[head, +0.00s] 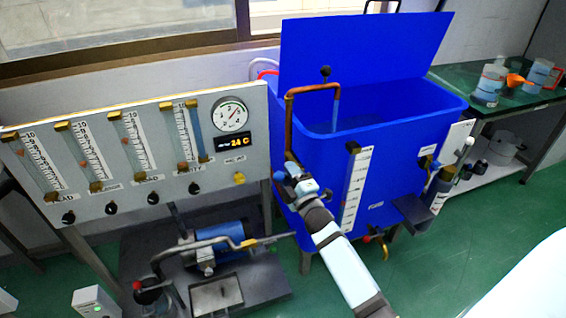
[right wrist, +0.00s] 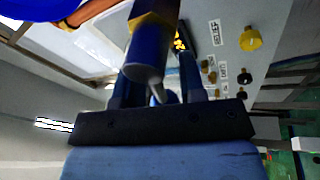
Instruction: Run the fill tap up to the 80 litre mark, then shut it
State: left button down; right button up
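The blue tank (head: 400,150) stands with its lid (head: 360,48) raised. A copper fill pipe (head: 289,120) rises at its left side and bends over the rim. A thin pale-blue stream (head: 336,108) falls from its spout into the tank. A white level scale (head: 355,190) is on the tank's front; its numbers and level are too small to read. My right gripper (head: 300,186) is at the lower part of the pipe. In the right wrist view, its fingers (right wrist: 160,90) are apart, with a blue, brass-topped tap part (right wrist: 147,55) in front of and between them. My left gripper is not in view.
A grey panel (head: 230,168) with flow tubes, a dial and knobs stands left of the tank. A blue pump (head: 222,236) with a bent lever is below it.

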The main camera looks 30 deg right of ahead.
jog(key=shift+w+r, duration=0.1)
jog(key=shift+w, duration=0.3)
jog(key=shift+s+r, duration=0.1)
jog(key=shift+c, duration=0.7)
grip_shut()
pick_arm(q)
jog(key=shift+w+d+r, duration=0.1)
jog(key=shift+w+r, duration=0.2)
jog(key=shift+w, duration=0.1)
pick_arm(e)
jog(key=n, duration=0.1)
jog(key=f+n+y+p, duration=0.1)
jog(key=n, duration=0.2)
jog(key=shift+a+f+n+g+p, duration=0.15)
jog(key=shift+f+n+g+p, duration=0.1)
jog(key=shift+n+g+p, duration=0.1)
jog(key=shift+o, duration=0.7)
grip_release()
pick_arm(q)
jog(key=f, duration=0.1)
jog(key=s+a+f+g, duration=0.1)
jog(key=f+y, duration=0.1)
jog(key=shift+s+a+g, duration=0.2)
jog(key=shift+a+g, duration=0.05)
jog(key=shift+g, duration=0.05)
